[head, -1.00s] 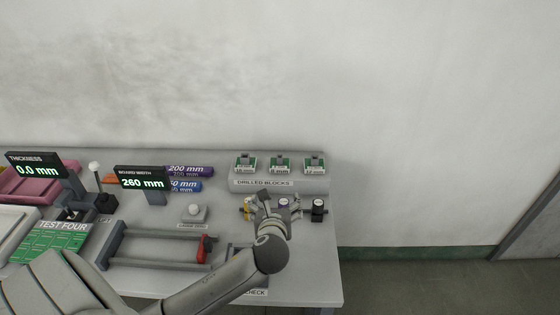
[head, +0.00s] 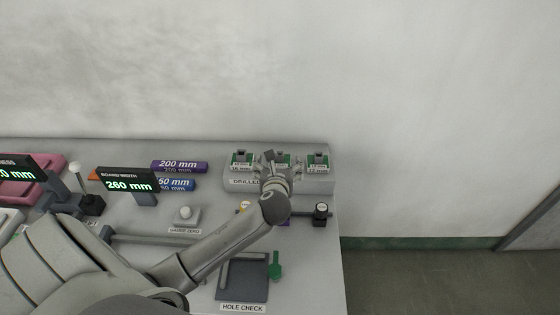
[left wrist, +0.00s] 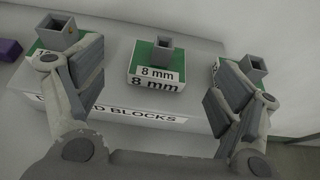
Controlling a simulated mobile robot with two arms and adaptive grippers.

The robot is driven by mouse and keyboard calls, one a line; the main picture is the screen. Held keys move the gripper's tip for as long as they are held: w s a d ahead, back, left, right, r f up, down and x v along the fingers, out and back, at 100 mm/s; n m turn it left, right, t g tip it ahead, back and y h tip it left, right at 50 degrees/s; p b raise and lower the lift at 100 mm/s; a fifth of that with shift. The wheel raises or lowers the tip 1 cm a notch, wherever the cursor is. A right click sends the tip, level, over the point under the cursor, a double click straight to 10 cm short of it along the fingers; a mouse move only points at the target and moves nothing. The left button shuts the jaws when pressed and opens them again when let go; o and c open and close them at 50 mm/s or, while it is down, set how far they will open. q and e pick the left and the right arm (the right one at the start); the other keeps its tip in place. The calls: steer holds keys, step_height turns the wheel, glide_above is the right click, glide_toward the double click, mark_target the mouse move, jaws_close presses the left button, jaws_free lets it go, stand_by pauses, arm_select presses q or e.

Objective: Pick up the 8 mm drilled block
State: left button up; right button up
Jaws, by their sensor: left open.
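The 8 mm drilled block is a small grey square block with a hole in its top. It stands upright on a green and white base labelled 8 mm, the middle of three on the drilled blocks rack. In the left wrist view the 8 mm block (left wrist: 164,50) lies between and beyond my open left fingers (left wrist: 158,85), touching neither. In the head view my left gripper (head: 271,163) is at the rack's front, partly covering the middle station (head: 284,158). My right gripper does not show.
Similar blocks stand close on both sides, the left one (left wrist: 57,34) and the right one (left wrist: 252,66), near my fingers. The purple 200 mm bar (head: 180,166) lies left of the rack. The hole check plate (head: 240,280) is at the table front. A wall rises behind.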

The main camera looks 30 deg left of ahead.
mark_target(280, 160)
arm_select(q)
steer(key=shift+w+a+f, duration=0.1)
steer(key=shift+w+a, duration=0.05)
steer(key=shift+w, duration=0.1)
steer(key=shift+w+a+f, duration=0.15)
steer(key=shift+w+f, duration=0.05)
steer(key=shift+w, duration=0.05)
steer(key=p+x, duration=0.1)
steer(key=x, duration=0.3)
steer(key=shift+f, duration=0.1)
steer(key=shift+w+f, duration=0.2)
steer(key=shift+w, duration=0.05)
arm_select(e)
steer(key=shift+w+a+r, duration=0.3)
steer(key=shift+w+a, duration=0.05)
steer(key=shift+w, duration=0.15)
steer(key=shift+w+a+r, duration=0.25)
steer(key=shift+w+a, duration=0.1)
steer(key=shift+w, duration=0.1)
arm_select(q)
steer(key=shift+s, duration=0.1)
steer(key=c, duration=1.2)
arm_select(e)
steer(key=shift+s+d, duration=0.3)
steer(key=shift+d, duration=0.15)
